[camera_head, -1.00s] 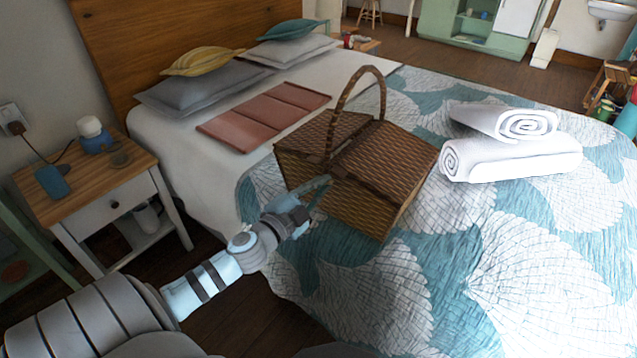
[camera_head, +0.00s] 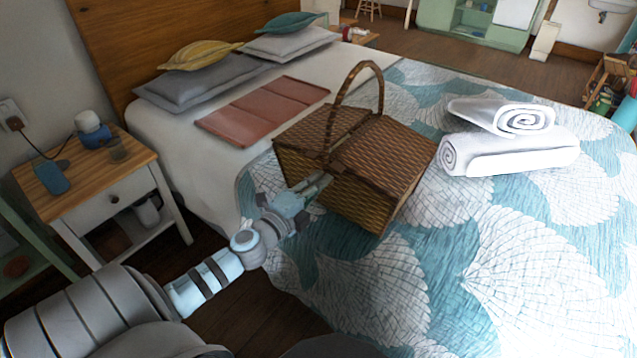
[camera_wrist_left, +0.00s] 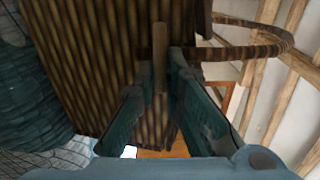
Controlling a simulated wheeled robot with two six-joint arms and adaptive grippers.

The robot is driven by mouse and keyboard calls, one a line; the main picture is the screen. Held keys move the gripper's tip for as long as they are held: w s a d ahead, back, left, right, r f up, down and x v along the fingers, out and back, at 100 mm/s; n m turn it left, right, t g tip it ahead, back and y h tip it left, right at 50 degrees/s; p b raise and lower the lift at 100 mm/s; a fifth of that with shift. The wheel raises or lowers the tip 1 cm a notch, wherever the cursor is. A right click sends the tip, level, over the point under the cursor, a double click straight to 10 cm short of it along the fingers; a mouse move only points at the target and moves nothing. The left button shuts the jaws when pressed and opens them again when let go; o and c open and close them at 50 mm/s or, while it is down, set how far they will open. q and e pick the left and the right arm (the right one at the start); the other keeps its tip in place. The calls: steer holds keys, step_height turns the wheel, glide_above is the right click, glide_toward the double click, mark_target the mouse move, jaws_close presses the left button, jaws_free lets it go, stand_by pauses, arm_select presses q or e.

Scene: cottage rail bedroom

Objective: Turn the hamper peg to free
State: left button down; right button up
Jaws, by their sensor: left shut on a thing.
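The wicker hamper (camera_head: 378,180) stands on the bed with its arched handle up and its lids down. In the left wrist view its woven side (camera_wrist_left: 95,50) fills the upper left. My left gripper (camera_head: 322,182) is at the hamper's near side, below the handle. In the left wrist view its two fingers (camera_wrist_left: 158,100) are on either side of a thin wooden peg (camera_wrist_left: 159,60) and are shut on it. My right gripper is not in view.
Two rolled white towels (camera_head: 510,153) lie right of the hamper on the patterned quilt (camera_head: 520,260). A folded pink cloth (camera_head: 262,110) and pillows (camera_head: 200,82) lie behind it. A nightstand (camera_head: 95,195) stands at the left.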

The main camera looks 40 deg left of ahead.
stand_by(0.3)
arm_select(q)
steer(key=c, duration=1.7)
jaws_free()
steer(key=shift+s, duration=0.15)
steer(key=s, duration=1.1)
steer(key=shift+s+d, duration=0.15)
steer(key=shift+s, duration=0.25)
